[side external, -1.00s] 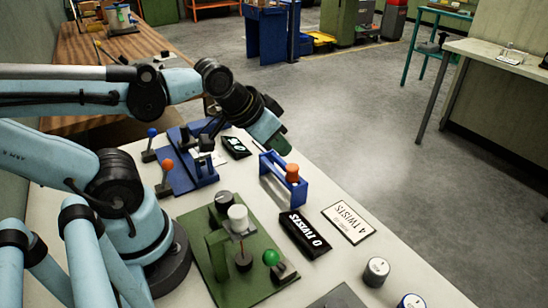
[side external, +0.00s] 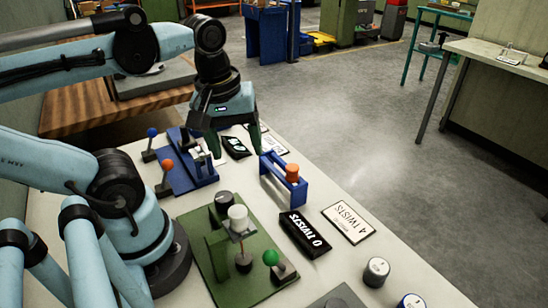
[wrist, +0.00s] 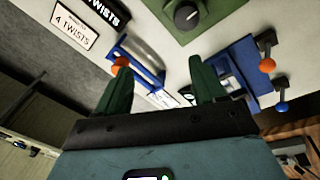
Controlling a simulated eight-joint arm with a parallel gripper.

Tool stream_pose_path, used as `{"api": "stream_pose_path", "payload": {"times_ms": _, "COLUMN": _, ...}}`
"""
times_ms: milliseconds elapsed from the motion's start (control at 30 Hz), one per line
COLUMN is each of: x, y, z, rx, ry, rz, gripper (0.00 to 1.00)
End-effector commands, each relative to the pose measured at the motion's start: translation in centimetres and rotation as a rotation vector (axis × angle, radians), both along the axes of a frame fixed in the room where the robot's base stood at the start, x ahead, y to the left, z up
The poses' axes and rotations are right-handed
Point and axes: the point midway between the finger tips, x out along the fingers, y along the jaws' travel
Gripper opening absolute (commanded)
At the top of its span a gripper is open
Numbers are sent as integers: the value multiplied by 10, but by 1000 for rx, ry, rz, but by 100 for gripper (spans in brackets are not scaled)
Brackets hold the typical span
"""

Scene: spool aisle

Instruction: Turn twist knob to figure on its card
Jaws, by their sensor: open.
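The card (side external: 348,222) reads "4 TWISTS" and lies flat on the bench. A black display (side external: 305,234) beside it reads "0 TWISTS". The card also shows in the wrist view (wrist: 75,24). Candidate knobs near them are an orange one (side external: 292,172) in a blue bracket (side external: 283,188), and a black one (side external: 225,199) and a white one (side external: 238,215) on a green fixture (side external: 212,270). I cannot tell which is the twist knob. My gripper (side external: 236,147) points down, open and empty, behind and left of the blue bracket. Its green fingers are spread in the wrist view (wrist: 160,68).
A blue lever fixture (side external: 200,172) with orange and blue balls is close to my gripper. A second small black display (side external: 236,147) lies under it.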

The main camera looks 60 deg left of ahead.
Motion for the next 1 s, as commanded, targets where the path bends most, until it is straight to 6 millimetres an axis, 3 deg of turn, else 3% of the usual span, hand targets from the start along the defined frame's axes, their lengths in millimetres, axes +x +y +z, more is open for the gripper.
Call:
{"api": "stream_pose_path", "payload": {"times_ms": 200, "x": -31, "y": 2, "z": 15, "rx": -38, "ry": 135, "rz": 306, "gripper": 69}}
{"api": "stream_pose_path", "payload": {"times_ms": 367, "x": -37, "y": 2, "z": 16, "rx": -41, "ry": 161, "rz": 370, "gripper": 69}}
{"api": "stream_pose_path", "payload": {"times_ms": 1000, "x": -36, "y": 2, "z": -63, "rx": -41, "ry": 158, "rz": 368, "gripper": 69}}
